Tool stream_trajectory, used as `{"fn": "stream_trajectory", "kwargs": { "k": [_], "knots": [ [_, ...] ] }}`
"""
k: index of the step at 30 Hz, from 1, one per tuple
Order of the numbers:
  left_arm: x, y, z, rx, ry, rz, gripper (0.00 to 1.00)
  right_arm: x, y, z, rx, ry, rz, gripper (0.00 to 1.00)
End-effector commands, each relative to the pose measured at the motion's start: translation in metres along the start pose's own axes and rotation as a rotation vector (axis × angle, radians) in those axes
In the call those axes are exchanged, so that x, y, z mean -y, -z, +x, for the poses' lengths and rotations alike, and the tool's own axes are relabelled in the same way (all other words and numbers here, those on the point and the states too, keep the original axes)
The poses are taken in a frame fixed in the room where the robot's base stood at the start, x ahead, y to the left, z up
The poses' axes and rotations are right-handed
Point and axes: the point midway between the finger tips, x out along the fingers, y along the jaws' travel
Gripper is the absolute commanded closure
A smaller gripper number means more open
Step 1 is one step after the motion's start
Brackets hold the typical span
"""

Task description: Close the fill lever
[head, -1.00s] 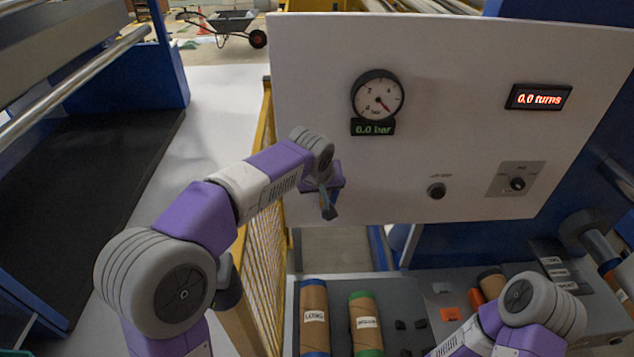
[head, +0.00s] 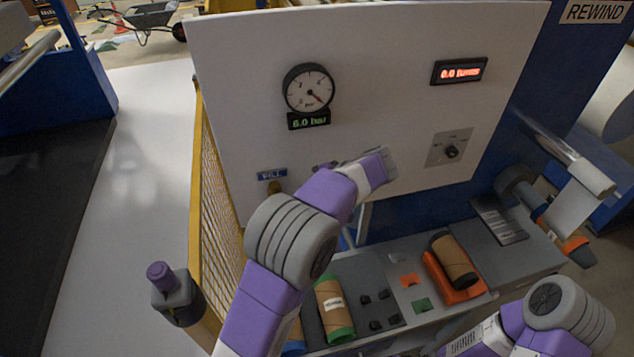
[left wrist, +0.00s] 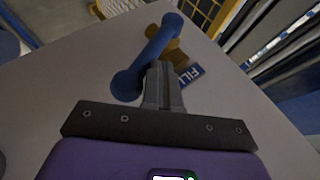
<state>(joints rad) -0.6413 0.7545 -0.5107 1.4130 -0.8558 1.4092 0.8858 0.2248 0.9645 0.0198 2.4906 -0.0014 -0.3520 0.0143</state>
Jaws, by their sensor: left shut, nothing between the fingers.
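The fill lever (left wrist: 150,55) is a blue bar with rounded ends, slanting across a brass valve (left wrist: 172,50) on the white panel, in the left wrist view. A blue FILL label (left wrist: 190,74) is beside it. My left gripper (left wrist: 162,72) is shut and empty, its tips right beside the lever's lower part; I cannot tell whether they touch. In the head view the FILL label (head: 272,174) and part of the brass valve (head: 275,187) show, while my left arm hides most of the lever and gripper. My right arm is at the lower right; its gripper is out of view.
The panel carries a round gauge (head: 309,88), a red turns display (head: 459,71) and a selector knob (head: 451,152). A yellow mesh guard (head: 212,190) stands left of it. Below lies a bench with cardboard cores (head: 333,306) and an orange tray (head: 447,290).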

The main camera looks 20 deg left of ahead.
Motion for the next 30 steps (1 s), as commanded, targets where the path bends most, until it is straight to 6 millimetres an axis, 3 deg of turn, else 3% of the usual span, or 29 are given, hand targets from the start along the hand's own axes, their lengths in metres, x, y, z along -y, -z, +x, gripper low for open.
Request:
{"fn": "stream_trajectory", "kwargs": {
  "k": [6, 15, 30],
  "knots": [
    [-0.015, -0.003, 0.009, 0.012, 0.152, 0.072, 1.0, -0.001, 0.0, 0.002, 0.0, 0.0, 0.0, 1.0],
    [-0.032, -0.007, 0.015, 0.011, 0.141, 0.067, 1.0, -0.004, 0.0, 0.01, 0.0, 0.0, 0.0, 1.0],
    [-0.041, -0.01, 0.018, 0.015, 0.135, 0.071, 1.0, -0.005, 0.001, 0.013, 0.0, 0.0, 0.0, 1.0]
  ]
}}
